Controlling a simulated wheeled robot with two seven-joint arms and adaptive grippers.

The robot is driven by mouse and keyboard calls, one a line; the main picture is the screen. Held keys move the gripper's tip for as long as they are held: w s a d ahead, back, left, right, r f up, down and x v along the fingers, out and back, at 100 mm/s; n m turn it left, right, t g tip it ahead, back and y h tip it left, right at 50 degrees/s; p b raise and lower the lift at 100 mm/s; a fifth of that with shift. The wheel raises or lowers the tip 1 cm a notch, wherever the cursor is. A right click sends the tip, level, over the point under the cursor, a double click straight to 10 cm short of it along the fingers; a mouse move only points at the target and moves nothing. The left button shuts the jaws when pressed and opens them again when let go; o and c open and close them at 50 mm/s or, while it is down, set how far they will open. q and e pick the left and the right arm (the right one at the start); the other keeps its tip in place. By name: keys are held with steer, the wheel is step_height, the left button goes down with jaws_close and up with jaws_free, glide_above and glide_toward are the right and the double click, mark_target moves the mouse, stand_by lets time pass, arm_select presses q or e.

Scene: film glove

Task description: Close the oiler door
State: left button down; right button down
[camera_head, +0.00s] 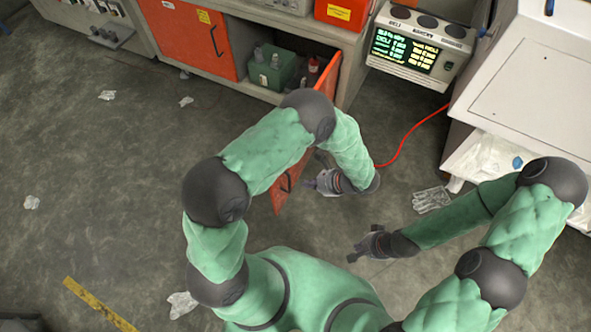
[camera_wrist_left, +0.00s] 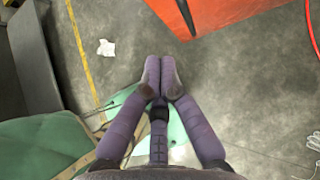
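The oiler door (camera_head: 284,186) is an orange panel with a dark handle, standing open from the low cabinet out over the floor. My left arm hides its middle. Its edge also shows at the top of the left wrist view (camera_wrist_left: 225,12). My left gripper (camera_head: 312,184) is just right of the door's free end; contact cannot be told from the head view. In the left wrist view its fingers (camera_wrist_left: 160,70) are together with nothing between them, and the door is apart from them. My right gripper (camera_head: 358,250) is over the floor, away from the door; its fingers are too small to judge.
The open cabinet holds a green box (camera_head: 272,70) and bottles. A shut orange door (camera_head: 188,38) is to its left. A machine with lit screens (camera_head: 405,48) and a red cable (camera_head: 415,128) are to the right. Crumpled film lies about; the left floor is mostly clear.

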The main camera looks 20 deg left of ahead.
arm_select(q)
steer(key=w+a+f+b, duration=0.1)
steer(key=a+f+b, duration=0.2)
steer(key=a+f, duration=0.3)
steer(key=shift+w+a+f, duration=0.15)
steer(key=shift+w+a, duration=0.15)
steer(key=shift+a, duration=2.2)
